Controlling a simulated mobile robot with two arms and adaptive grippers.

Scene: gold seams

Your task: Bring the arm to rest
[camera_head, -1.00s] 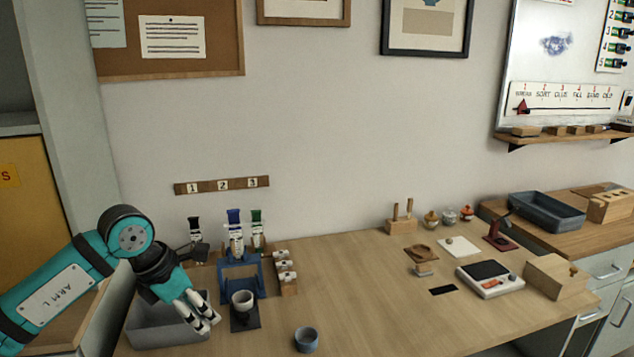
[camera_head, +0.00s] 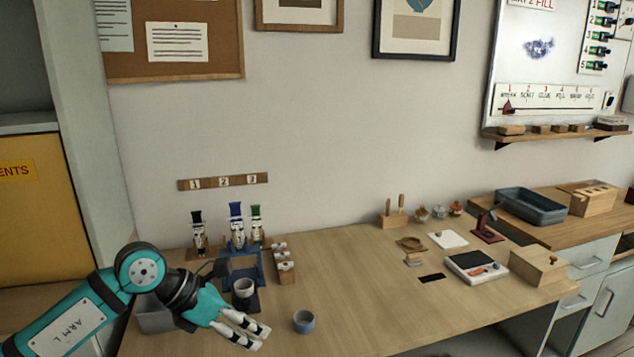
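My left arm (camera_head: 75,318), teal and black and marked ARM L, comes in from the left in the head view. Its gripper (camera_head: 250,337) hangs over the front left of the wooden table (camera_head: 370,290). The white fingers lie close together and point down to the right, with nothing seen between them. I cannot tell whether they touch. My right gripper is not in view.
A grey bin (camera_head: 153,318) is partly hidden behind the arm. The table's middle is clear.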

